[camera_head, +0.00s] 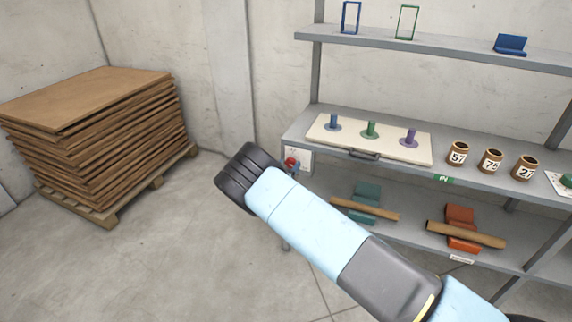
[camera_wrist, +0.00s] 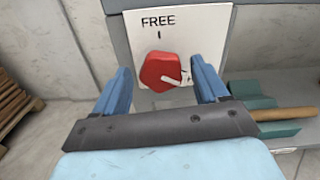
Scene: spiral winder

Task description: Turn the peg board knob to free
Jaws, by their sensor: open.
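The red knob (camera_wrist: 160,71) is on a white plate (camera_wrist: 207,25) marked FREE, with a short tick below the word. Its white pointer lies toward the right and slightly down, away from the tick. My gripper (camera_wrist: 162,67) is open, with one blue finger on each side of the knob; I cannot tell whether either touches it. The cream peg board (camera_head: 420,152) lies on the middle shelf with blue, green and purple pegs and a dark handle.
Three numbered brown cups (camera_head: 491,160) stand right of the board. On the lower shelf, a teal holder (camera_head: 367,195) and an orange holder (camera_head: 460,216) have brown rods across them. A pallet of stacked brown sheets (camera_head: 100,135) stands left. The floor between is clear.

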